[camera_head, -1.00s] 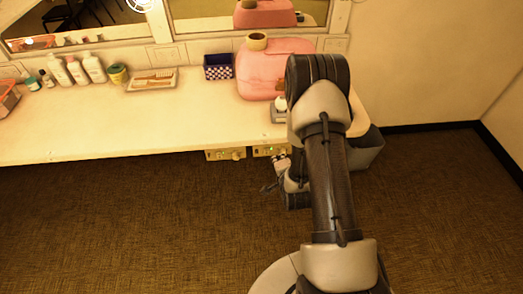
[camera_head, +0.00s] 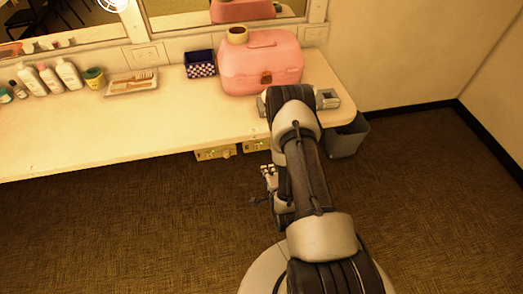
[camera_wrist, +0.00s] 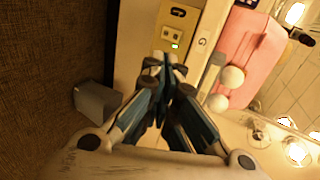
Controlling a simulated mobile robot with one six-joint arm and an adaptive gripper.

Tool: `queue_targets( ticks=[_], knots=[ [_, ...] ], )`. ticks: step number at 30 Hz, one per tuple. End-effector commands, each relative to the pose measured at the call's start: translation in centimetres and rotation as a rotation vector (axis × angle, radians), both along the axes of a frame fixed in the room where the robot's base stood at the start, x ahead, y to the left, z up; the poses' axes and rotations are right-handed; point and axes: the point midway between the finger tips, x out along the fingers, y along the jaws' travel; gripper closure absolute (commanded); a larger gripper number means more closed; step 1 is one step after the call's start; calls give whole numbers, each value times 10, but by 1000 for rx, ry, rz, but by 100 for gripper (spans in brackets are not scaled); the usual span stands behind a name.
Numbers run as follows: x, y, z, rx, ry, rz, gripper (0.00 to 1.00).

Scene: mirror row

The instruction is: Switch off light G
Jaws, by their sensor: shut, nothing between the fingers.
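A yellow switch panel (camera_wrist: 176,32) shows in the wrist view just beyond my fingertips, with a small lit green patch and a dark slot. In the head view my gripper (camera_head: 267,171) is below and in front of the counter.
The counter (camera_head: 150,132) holds a pink case (camera_head: 260,70), a checkered box (camera_head: 200,64), a brush tray (camera_head: 132,83) and several bottles. A grey bin (camera_head: 347,138) stands at the counter's right end. Lit bulbs (camera_wrist: 295,151) show at the mirror. The floor in front is clear.

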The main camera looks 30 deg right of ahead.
Motion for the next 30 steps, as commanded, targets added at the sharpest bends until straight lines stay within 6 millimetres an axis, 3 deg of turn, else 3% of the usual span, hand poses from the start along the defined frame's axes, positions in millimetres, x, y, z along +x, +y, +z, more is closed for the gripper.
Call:
queue_targets(
  ticks=[13,18,30],
  knots=[
    [80,-23,-39,-2,-5,0,100],
    [105,-30,-36,-3,-6,0,100],
    [119,-34,-33,-1,-1,0,100]
  ],
)
